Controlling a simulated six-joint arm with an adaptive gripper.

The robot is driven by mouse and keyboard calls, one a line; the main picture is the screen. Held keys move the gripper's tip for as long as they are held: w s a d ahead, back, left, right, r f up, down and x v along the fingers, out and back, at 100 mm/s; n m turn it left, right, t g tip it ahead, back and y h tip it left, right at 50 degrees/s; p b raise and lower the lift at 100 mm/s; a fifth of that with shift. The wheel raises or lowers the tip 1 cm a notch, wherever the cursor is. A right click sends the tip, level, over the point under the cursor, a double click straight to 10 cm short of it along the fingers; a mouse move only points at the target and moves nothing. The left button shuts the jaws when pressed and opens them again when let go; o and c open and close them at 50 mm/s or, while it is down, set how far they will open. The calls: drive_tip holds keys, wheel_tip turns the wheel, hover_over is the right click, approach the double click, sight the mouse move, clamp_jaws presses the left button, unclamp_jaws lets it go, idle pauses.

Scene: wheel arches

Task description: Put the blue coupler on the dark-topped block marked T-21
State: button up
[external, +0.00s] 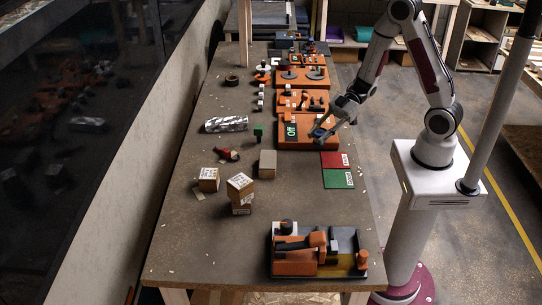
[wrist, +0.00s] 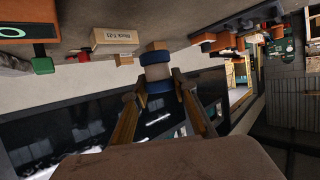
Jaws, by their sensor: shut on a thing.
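The blue coupler (wrist: 155,72) is a short cylinder with blue bands and a paler middle. In the wrist view it sits between the fingertips of my gripper (wrist: 158,88), which is shut on it. In the external view my gripper (external: 322,131) is over the right edge of the orange box with the green display, and the coupler shows there as a small blue patch. A block with a grey-dark top (external: 267,163) stands on the table, left of and nearer than my gripper. In the wrist view a tan block (wrist: 117,38) bears a "Block T-2…" label, its last character unclear.
The orange box (external: 308,141) lies under my gripper. Red (external: 335,160) and green (external: 338,178) mats lie nearer. Wooden blocks (external: 208,180) (external: 240,186), a green cube (external: 258,132) and a silver roll (external: 227,124) stand left. An orange-and-black fixture (external: 305,260) is in front. The table between is mostly clear.

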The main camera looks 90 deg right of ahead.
drive_tip(key=shift+a, duration=0.1)
drive_tip(key=shift+w+a+f+n+g+y, duration=0.15)
drive_tip(key=shift+a+n+g+y, duration=0.15)
drive_tip(key=shift+a, duration=0.45)
drive_tip(key=w+r, duration=0.2)
drive_tip(key=w, duration=0.6)
drive_tip(key=w+r, duration=0.3)
drive_tip(key=w, duration=0.6)
drive_tip(key=shift+w+a+r, duration=0.15)
drive_tip(key=shift+w, duration=0.15)
drive_tip(key=shift+f, duration=3.15)
drive_tip(key=shift+f, duration=0.1)
